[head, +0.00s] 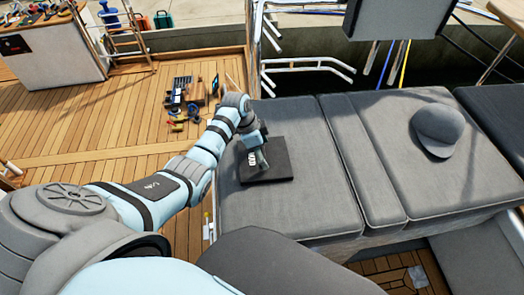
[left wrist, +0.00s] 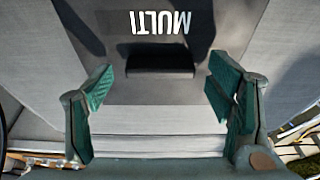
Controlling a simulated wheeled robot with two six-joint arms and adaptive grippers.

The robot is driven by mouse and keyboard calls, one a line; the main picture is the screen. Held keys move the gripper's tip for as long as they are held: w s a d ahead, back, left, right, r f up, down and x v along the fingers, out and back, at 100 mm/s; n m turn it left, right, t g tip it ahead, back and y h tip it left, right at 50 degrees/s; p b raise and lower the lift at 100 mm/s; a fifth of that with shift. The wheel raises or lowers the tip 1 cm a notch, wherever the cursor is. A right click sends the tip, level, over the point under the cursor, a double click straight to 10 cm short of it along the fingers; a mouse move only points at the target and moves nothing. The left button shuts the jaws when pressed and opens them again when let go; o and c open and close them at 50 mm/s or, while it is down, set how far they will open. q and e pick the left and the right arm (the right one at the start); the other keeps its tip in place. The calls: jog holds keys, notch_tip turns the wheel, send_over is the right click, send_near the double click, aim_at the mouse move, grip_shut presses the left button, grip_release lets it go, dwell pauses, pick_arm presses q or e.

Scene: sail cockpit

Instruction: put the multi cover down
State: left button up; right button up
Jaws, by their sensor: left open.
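The multi cover (head: 280,170) is a dark, flat, squarish panel lying on the grey cushion, at the middle of the head view. In the left wrist view the cover (left wrist: 160,90) shows white "MULTI" lettering, upside down, and a dark raised bar. My left gripper (head: 261,160) is over the cover and partly hides it. In the left wrist view the left gripper's (left wrist: 160,86) green fingers are spread wide, one on each side of the bar, with nothing between them. My right gripper is not in view.
The grey cushioned seat (head: 350,190) extends right, with a grey cap (head: 438,130) on it. Loose tools and small items (head: 190,97) lie on the wooden deck (head: 90,130) beyond the seat. White rails (head: 310,66) stand behind the seat. Bare cushion lies around the cover.

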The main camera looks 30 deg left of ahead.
pick_arm(q)
jog(key=p+v, duration=0.3)
jog(key=v, duration=0.9)
